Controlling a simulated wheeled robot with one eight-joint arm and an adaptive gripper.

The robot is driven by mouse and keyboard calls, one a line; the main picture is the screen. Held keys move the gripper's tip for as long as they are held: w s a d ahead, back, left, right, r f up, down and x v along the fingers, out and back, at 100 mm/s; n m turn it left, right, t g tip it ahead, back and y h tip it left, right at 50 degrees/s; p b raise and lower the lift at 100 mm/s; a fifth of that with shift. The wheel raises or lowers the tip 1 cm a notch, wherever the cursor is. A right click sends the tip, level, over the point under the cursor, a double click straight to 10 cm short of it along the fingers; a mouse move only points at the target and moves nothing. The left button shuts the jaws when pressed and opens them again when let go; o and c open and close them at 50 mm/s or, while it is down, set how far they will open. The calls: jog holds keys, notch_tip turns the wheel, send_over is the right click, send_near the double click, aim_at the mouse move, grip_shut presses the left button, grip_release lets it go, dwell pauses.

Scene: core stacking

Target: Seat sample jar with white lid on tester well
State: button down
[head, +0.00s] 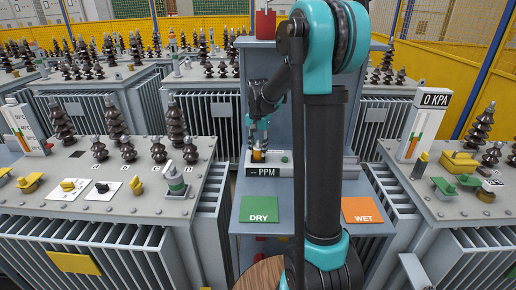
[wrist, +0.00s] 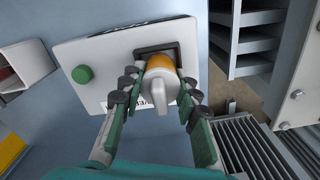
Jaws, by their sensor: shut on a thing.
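The sample jar (wrist: 162,66) is amber with a white lid (wrist: 158,92) that has a narrow grip on top. It stands between the pads of my gripper (wrist: 160,84) in the wrist view, and the gripper is shut on it. The jar's lower end is at the dark square tester well (wrist: 143,52). I cannot tell whether it touches the well's bottom. In the head view my gripper (head: 258,134) points down at the tester (head: 268,171), marked PPM, with the amber jar (head: 258,156) small between the fingers. My arm hides part of the tester's right side.
A green button (wrist: 81,74) is on the tester beside the well. A green DRY pad (head: 259,217) and an orange WET pad (head: 362,210) lie in front. Grey transformers with dark insulators (head: 175,123) stand on both sides.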

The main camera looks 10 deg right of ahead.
jog(key=shift+f, duration=0.1)
jog(key=c, duration=1)
grip_release()
jog(key=shift+c, duration=0.2)
notch_tip(320, 180, up, 12)
jog(key=shift+s, duration=0.1)
